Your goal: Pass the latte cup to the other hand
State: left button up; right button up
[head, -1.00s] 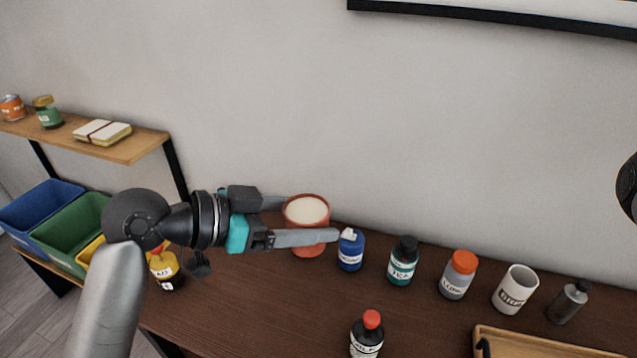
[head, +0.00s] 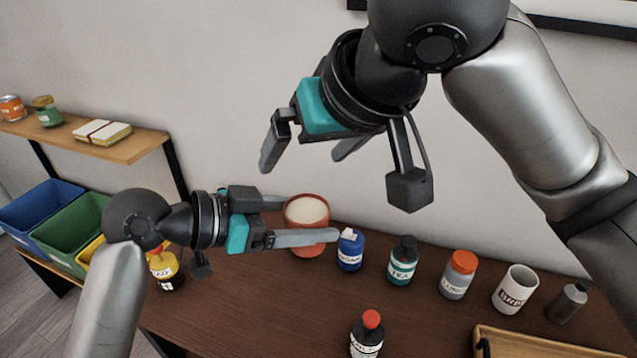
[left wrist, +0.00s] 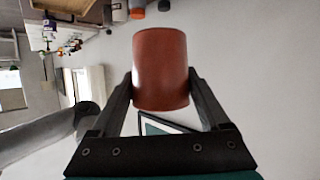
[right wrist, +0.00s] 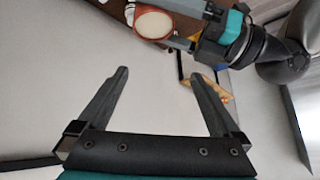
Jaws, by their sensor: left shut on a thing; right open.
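The latte cup (head: 306,211) is terracotta red with a pale creamy top and stands upright between the fingers of my left gripper (head: 303,219). In the left wrist view the cup (left wrist: 160,68) fills the space between both fingers, and the gripper is shut on it. My right gripper (head: 308,162) is open and empty, above the cup and pointing down to the left. In the right wrist view its fingers (right wrist: 163,88) are spread apart with nothing between them. The cup (right wrist: 154,23) shows there near the top, beyond the fingertips, apart from them.
A blue bottle (head: 350,250), a teal bottle (head: 402,262), an orange-capped bottle (head: 458,275) and a white mug (head: 515,290) line the dark table (head: 250,305). A red-capped bottle (head: 367,335) stands in front, beside a wooden tray (head: 530,343). Bins (head: 75,232) are at left.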

aim_at(299, 216)
jog(key=shift+n+g+h, duration=0.3)
jog(key=shift+g+h, duration=0.1)
jog(key=shift+h, duration=0.3)
jog(key=w+f, duration=0.1)
jog(key=f, duration=0.3)
jog(key=w+a+f, duration=0.1)
jog(key=f, duration=0.3)
jog(key=w+f, duration=0.1)
jog(key=f, duration=0.4)
jog(key=shift+w+a+f, duration=0.1)
jog(key=shift+w+a, duration=0.2)
jog(key=shift+w, duration=0.1)
jog(key=shift+c, duration=0.4)
jog(key=shift+s+a, duration=0.1)
jog(key=shift+a, duration=0.05)
jog(key=c, duration=1.3)
pick_arm(q)
jog(key=o, duration=1.5)
pick_arm(e)
jog(key=shift+c, duration=0.4)
